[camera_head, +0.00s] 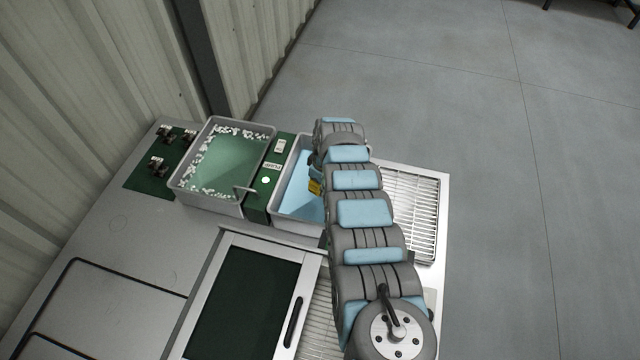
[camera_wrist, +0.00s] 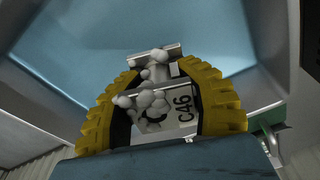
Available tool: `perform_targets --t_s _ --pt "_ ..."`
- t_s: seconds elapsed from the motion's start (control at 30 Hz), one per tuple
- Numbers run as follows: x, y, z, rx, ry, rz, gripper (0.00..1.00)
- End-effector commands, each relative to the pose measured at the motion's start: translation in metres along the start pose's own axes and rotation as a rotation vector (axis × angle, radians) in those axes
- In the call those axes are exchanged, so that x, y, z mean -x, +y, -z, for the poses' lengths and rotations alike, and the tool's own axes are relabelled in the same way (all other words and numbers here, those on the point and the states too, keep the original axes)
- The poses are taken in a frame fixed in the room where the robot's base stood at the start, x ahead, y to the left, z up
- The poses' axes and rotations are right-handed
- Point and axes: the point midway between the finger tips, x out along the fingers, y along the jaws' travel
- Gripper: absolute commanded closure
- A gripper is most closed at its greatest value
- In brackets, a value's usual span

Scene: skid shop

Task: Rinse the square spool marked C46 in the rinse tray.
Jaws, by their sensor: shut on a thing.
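The square spool marked C46 (camera_wrist: 182,108) shows in the wrist view between the yellow fingers of my gripper (camera_wrist: 165,112). It is pale with dark lettering, and white foam clings to it. My gripper is shut on it. The rinse tray (camera_head: 292,225), with clear blue water, lies below the gripper in the head view; its blue inside fills much of the wrist view. In the head view the yellow fingertips (camera_head: 315,187) show over the tray, but my arm hides the spool and the tray's right part. I cannot tell whether the spool touches the water.
A tray of green foamy liquid (camera_head: 207,203) stands left of the rinse tray, with a green labelled strip (camera_head: 262,190) between. Several small dark pieces (camera_head: 160,165) sit on a green mat at far left. A slatted metal rack (camera_head: 425,215) is at right. A dark framed panel (camera_head: 240,300) lies in front.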

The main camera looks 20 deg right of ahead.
Motion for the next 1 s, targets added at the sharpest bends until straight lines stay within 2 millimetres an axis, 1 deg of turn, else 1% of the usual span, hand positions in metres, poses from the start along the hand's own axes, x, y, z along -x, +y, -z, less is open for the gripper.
perform_targets --t_s 0.03,0.8,1.0 --pt "-0.009 0.000 -0.001 0.000 0.001 -0.001 0.95" --pt "-0.075 0.000 -0.009 0.001 0.001 -0.001 0.95" --pt "-0.085 0.000 -0.011 0.001 0.001 -0.001 0.95"
